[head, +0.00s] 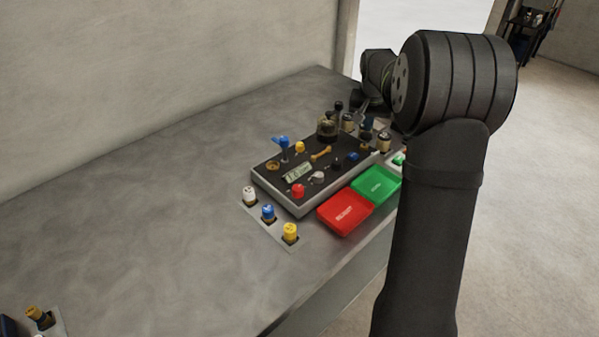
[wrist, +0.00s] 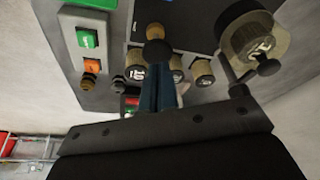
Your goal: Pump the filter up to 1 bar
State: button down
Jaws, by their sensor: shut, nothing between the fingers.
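My gripper (wrist: 156,75) shows in the wrist view as two blue fingers, closed together with nothing between them. In the head view my arm reaches over the far right end of a dark control panel (head: 268,168), and the fingers are hard to make out there.
A red tray (head: 345,214) and a green tray (head: 377,185) lie along the panel's near right side. White, blue and yellow knobs (head: 290,232) stand at its front. A large round part (wrist: 250,42) with a ball-ended arm is close on the wrist view's right. The left bench (head: 130,200) is mostly clear.

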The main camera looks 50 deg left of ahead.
jog(key=shift+f, duration=0.15)
jog(key=shift+f, duration=0.9)
jog(key=shift+r, duration=3.1)
jog(key=shift+f, duration=2.3)
